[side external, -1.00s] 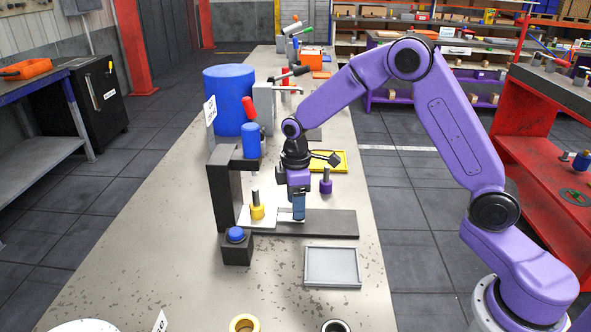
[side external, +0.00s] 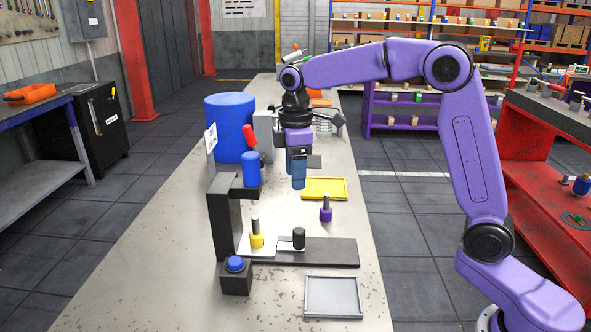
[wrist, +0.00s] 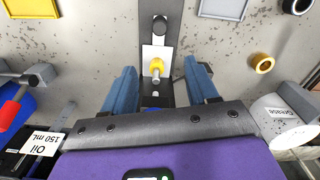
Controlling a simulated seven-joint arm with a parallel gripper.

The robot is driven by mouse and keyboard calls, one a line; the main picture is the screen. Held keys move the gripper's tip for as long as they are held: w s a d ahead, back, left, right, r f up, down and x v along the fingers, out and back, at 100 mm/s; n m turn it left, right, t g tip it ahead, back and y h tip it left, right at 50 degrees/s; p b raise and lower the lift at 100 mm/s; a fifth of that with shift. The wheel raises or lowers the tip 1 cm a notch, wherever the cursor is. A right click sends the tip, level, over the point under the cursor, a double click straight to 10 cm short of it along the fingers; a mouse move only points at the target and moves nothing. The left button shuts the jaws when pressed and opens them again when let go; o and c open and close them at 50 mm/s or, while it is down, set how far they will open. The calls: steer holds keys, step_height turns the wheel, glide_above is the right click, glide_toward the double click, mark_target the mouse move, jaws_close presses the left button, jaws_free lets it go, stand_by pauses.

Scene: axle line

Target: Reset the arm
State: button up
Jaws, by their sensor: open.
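My gripper (side external: 297,170) hangs in the air above the workbench, pointing down, well above the black base plate of the press fixture. In the wrist view its two blue fingers (wrist: 160,92) are spread apart with nothing between them. Below stands the black fixture (side external: 310,252) with a white plate on it. A yellow part with a grey pin (side external: 257,239) stands on the white plate. A black cylinder (side external: 298,239) stands to its right on the fixture; it also shows in the wrist view (wrist: 159,25). A purple part with a dark pin (side external: 326,211) stands behind the fixture.
A grey tray (side external: 333,297) lies at the front and a yellow tray (side external: 324,189) behind. A black box with a blue button (side external: 235,265) stands beside the press column (side external: 223,215). A blue drum (side external: 229,128) stands at back left.

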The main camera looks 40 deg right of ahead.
stand_by(0.3)
steer(key=s+a+f, duration=0.2)
steer(key=s+a, duration=0.1)
steer(key=s, duration=1.5)
steer(key=s+d+f, duration=0.2)
steer(key=s, duration=0.6)
steer(key=s+d+f, duration=0.2)
steer(key=s+d, duration=0.1)
steer(key=s, duration=0.4)
steer(key=shift+s+d+f+n, duration=0.25)
steer(key=shift+s+f+n, duration=0.05)
steer(key=shift+s+f, duration=0.05)
stand_by(0.5)
